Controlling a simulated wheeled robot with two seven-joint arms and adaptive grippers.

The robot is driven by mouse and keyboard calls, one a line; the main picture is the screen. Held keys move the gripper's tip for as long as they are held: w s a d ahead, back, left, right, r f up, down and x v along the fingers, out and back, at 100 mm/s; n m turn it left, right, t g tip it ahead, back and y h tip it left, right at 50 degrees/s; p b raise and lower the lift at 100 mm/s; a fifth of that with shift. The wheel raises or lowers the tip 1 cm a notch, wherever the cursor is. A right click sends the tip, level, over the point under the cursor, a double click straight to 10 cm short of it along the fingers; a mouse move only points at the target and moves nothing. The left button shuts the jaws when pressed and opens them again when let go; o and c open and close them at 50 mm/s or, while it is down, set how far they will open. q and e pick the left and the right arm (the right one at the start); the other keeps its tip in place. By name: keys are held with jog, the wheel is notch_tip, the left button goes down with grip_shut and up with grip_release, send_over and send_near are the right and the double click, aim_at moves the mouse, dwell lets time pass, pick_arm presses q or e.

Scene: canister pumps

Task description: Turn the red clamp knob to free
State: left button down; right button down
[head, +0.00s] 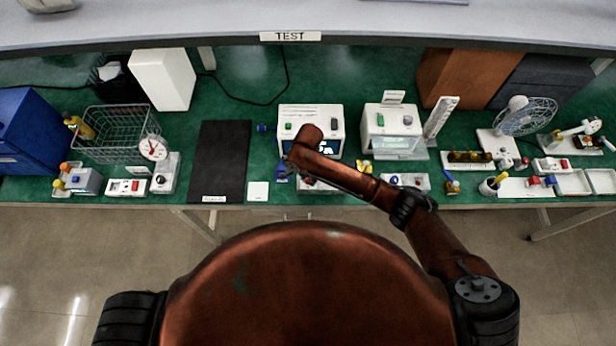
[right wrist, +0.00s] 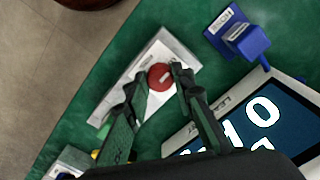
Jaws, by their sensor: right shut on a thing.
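The red clamp knob (right wrist: 160,78) is round, with a pale pointer line, on a white box (right wrist: 178,48) with dark print. It shows in the right wrist view. My right gripper (right wrist: 158,70) has its two dark fingers on either side of the knob and is shut on it. In the head view, my right arm reaches over the bench and its wrist hides much of the knob. The knob's white box (head: 320,187) shows partly below the wrist there. My left gripper is in neither view.
A white pump with a lit screen (right wrist: 250,115) stands close beside the gripper, and a blue block (right wrist: 238,36) sits near it. A black mat (head: 220,160) lies left. A second white device (head: 393,130) stands right. The bench's front edge is close.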

jog(key=n+p, duration=0.1)
jog(key=p, duration=0.1)
jog(key=n+p, duration=0.2)
jog(key=shift+r+n, duration=0.25)
jog(key=shift+n, duration=0.05)
jog(key=n+p, duration=0.3)
jog(key=n, duration=0.1)
jog(key=shift+f+n, duration=0.1)
jog(key=shift+n, duration=0.2)
jog(key=n+p, duration=0.2)
jog(key=n, duration=0.2)
jog(key=n+p, duration=0.1)
jog(key=n, duration=0.4)
jog(key=shift+d+f+n, duration=0.1)
jog(key=shift+n, duration=0.3)
jog(key=c, duration=1.7)
grip_release()
jog(key=shift+o, duration=0.2)
